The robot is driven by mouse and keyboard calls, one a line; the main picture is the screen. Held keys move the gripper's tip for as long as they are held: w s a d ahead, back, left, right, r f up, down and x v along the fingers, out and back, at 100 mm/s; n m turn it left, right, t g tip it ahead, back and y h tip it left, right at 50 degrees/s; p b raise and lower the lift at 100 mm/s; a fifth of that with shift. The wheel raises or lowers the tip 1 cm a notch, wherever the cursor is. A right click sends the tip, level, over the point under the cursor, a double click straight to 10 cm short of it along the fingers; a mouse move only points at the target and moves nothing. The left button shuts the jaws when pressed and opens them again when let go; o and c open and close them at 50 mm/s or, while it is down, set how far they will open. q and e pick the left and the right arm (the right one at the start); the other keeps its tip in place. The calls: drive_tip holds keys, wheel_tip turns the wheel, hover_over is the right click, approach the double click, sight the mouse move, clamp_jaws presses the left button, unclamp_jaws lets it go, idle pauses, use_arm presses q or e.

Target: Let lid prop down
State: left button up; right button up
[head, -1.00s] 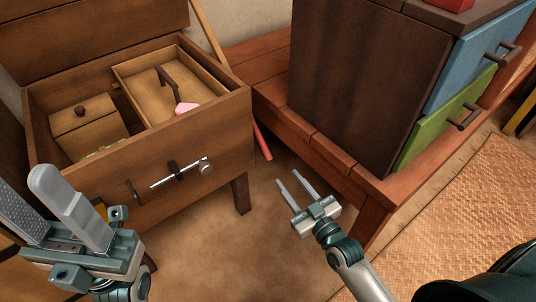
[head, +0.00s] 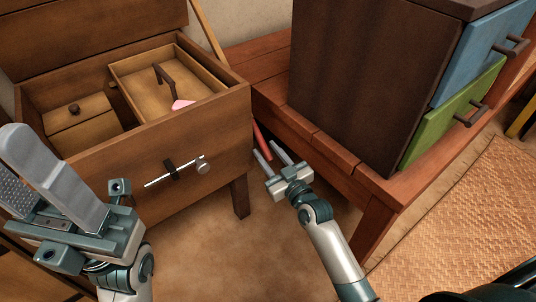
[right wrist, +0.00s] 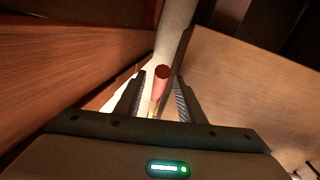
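The open wooden chest (head: 150,150) stands at left, its raised lid (head: 90,30) leaning back. A thin wooden lid prop (head: 208,33) runs down at the chest's right side, and a red rod end (head: 262,141) shows lower at that side. The chest hides whether they join. My right gripper (head: 271,155) is open, its fingertips just below the red end. In the right wrist view the red end (right wrist: 162,75) faces the camera between the open fingers, with no visible grip. My left gripper (head: 38,180) is open and empty in front of the chest.
A red-brown bench (head: 320,150) carries a dark cabinet (head: 345,80) with blue and green drawers, close to the right gripper. The chest holds a knobbed compartment lid (head: 80,117) and a tray (head: 195,75) with a pink item. A metal bar sticks out from its front.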

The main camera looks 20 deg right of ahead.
clamp_jaws()
drive_tip(key=shift+r, duration=0.1)
